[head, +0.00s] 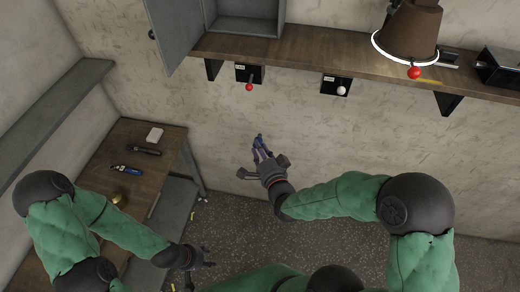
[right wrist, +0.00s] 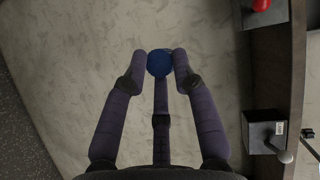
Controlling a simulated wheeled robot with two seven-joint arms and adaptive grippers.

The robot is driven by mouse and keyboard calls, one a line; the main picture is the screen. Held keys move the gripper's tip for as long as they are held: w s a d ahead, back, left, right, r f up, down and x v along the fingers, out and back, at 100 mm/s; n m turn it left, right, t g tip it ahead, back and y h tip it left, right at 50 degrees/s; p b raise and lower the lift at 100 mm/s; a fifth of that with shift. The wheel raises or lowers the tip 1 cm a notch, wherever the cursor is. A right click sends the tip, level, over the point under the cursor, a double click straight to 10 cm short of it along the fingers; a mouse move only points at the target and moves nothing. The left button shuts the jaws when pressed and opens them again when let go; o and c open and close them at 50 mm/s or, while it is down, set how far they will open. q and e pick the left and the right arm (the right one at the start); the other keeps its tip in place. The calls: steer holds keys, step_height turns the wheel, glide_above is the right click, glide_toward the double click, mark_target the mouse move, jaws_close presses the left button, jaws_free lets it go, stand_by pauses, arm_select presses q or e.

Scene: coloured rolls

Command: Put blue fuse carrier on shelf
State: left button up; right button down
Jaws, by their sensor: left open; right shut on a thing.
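The blue fuse carrier (right wrist: 158,63) shows in the right wrist view as a round blue end between the fingertips of my right gripper (right wrist: 158,72). In the head view my right gripper (head: 260,146) is shut on it in front of the wall, below the wooden shelf (head: 320,48); the carrier is mostly hidden by the fingers there. The gripper is clear of the shelf. My left gripper (head: 202,257) is open and empty, low over the floor beside the table.
Under the shelf are two black switch boxes with a red knob (head: 249,87) and a white knob (head: 341,91). A grey cabinet (head: 245,20) and a brown lamp (head: 408,32) take up shelf room. A wooden table (head: 130,165) with tools stands left. The shelf's middle is bare.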

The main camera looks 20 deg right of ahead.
step_height(320, 180, up, 3)
steer(key=shift+r+p, duration=0.1)
steer(key=shift+p, duration=1)
